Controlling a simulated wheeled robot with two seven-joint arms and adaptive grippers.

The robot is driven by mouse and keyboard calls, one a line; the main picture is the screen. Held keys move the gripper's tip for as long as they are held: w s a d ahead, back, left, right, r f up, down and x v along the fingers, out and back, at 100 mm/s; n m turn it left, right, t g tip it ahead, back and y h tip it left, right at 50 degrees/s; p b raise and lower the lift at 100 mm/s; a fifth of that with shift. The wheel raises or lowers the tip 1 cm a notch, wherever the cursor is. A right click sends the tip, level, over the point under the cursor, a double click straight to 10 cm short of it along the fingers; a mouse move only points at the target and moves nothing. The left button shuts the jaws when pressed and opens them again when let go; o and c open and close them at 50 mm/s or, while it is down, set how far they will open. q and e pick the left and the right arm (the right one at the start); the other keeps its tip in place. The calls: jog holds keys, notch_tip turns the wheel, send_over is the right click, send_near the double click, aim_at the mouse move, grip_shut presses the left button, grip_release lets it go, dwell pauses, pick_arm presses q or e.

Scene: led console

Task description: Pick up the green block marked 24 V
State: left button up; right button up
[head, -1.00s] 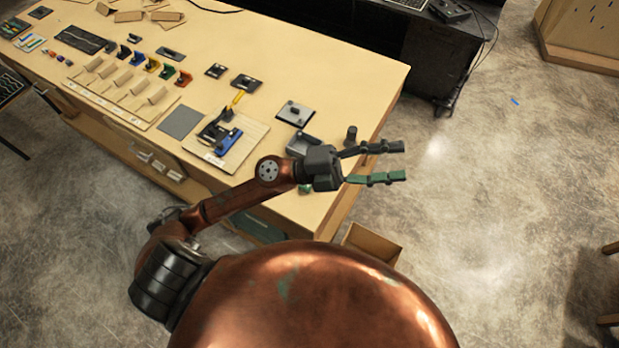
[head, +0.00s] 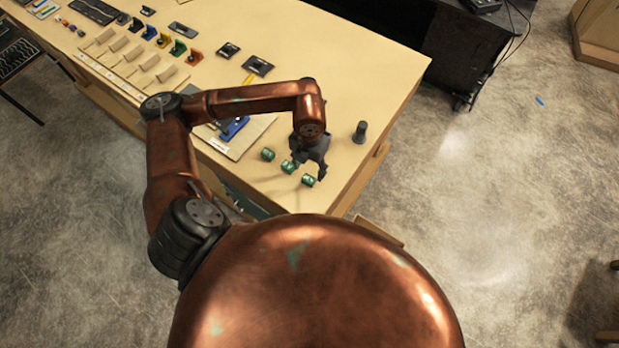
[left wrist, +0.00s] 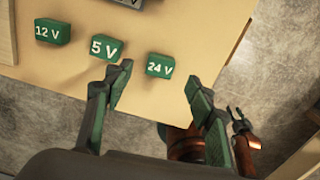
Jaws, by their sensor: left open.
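The green block marked 24 V (left wrist: 160,66) stands on the table near its front corner. In the left wrist view it lies ahead of and between the open fingers of my left gripper (left wrist: 152,103). The green 5 V block (left wrist: 107,47) is to its left, near the left finger, and the green 12 V block (left wrist: 52,31) is farther left. In the head view, the rightmost green block (head: 308,180) is beside my left gripper (head: 309,170), which points down over the row. Its fingers partly hide the middle block (head: 288,167).
A dark cylinder (head: 360,132) stands on the table right of the gripper. A blue-based device (head: 234,128) is left, partly behind my arm. The table's front edge and corner are close to the blocks, with open floor beyond. A wooden box (head: 378,232) is below.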

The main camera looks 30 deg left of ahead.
aim_at(309, 178)
pick_arm(q)
jog(key=shift+s+d+f+p, duration=0.15)
jog(key=shift+f+p, duration=0.5)
jog(key=shift+f, duration=2)
jog(key=c, duration=1.2)
jog(key=shift+r, duration=0.1)
